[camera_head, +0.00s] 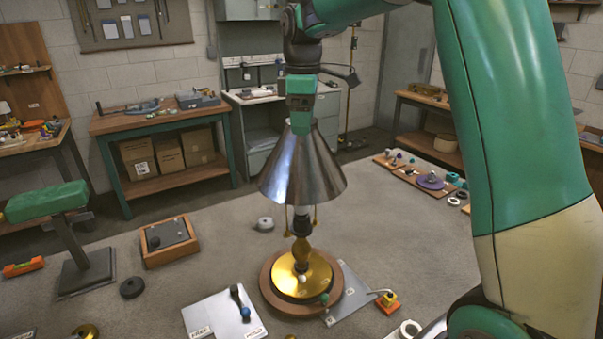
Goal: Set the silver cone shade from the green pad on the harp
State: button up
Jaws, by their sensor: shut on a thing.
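The silver cone shade (302,172) hangs upright, narrow end up, over the lamp in the middle of the view. My gripper (301,122) is shut on the top of the shade. Below it stands the lamp, with a brass stem (301,250) and brass disc on a round wooden base (270,292). The lower ends of the brass harp (315,220) show on both sides of the dark socket under the shade's rim. The harp's top is hidden inside the shade, so I cannot tell whether they touch. The green pad (45,202) on its dark stand at left is bare.
A white board (205,317) with a dark tool lies front left of the lamp, and a grey plate (355,290) lies right of it. A wooden box (170,241) and a black disc (132,287) lie at left. Small parts on boards (405,175) lie back right.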

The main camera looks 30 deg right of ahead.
jog(key=shift+f+b, duration=0.8)
jog(key=shift+f, duration=0.85)
jog(key=shift+f+b, duration=1.1)
jog(key=shift+f, duration=1)
jog(key=shift+f+b, duration=0.8)
jog(key=shift+f, duration=1.3)
jog(key=o, duration=1.6)
